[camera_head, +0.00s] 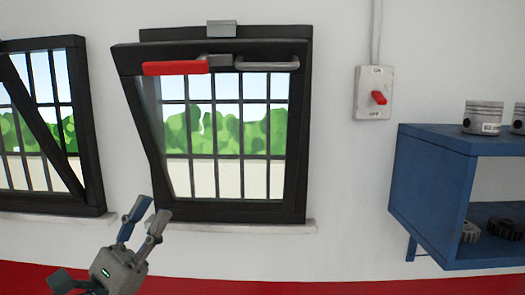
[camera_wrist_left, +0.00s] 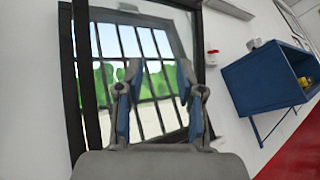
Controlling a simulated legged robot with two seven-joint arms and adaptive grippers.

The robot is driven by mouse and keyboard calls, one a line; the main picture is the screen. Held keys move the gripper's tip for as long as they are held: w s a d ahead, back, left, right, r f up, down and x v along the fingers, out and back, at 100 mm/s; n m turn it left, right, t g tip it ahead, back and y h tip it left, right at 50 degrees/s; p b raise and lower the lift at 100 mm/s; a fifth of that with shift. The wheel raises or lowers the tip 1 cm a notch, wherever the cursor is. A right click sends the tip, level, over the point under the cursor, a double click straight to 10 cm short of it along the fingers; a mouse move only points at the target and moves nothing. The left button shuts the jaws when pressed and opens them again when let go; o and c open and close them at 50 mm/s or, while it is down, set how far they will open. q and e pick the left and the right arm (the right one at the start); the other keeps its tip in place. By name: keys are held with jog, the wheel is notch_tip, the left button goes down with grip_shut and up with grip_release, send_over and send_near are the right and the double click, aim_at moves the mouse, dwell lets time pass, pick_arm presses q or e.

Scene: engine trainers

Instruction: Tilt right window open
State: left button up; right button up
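The right window (camera_head: 297,190) has a black frame and a barred pane. Its sash is tilted, with the top edge leaning out from the wall frame and the bottom against it. A red handle (camera_head: 175,67) and a grey handle (camera_head: 267,64) are on the top rail. My left gripper (camera_head: 151,208) is low, by the window's lower left corner, below and apart from the handles. It also shows in the left wrist view (camera_wrist_left: 160,85), fingers spread and empty, with the right window (camera_wrist_left: 88,110) behind. My right gripper is in neither view.
A second black window (camera_head: 93,150), also with a slanted sash, is at the left. A switch box (camera_head: 373,93) with a red knob is on the wall to the right. A blue shelf (camera_head: 430,180) holding metal parts juts out at the right.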

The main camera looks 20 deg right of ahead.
pick_arm(q)
jog(key=s+d+r+m+g+y, duration=0.1)
jog(key=s+d+r+m+g, duration=0.1)
jog(key=s+r+m+g, duration=0.3)
jog(key=s+d+r+m+g+y, duration=0.1)
jog(key=d+r+m, duration=0.15)
jog(key=m, duration=0.45)
jog(key=m+t+y, duration=0.4)
jog(key=m+t, duration=0.1)
send_near(266, 63)
jog(key=p+x, duration=0.2)
jog(key=x, duration=0.1)
jog(key=p+x, duration=0.2)
jog(key=x, duration=0.2)
jog(key=p+x, duration=0.2)
jog(key=x, duration=0.1)
jog(key=shift+w+d+f+p, duration=0.2)
jog(key=shift+w+f+p, duration=0.05)
jog(key=shift+w+p, duration=0.1)
jog(key=shift+a, duration=0.15)
grip_shut()
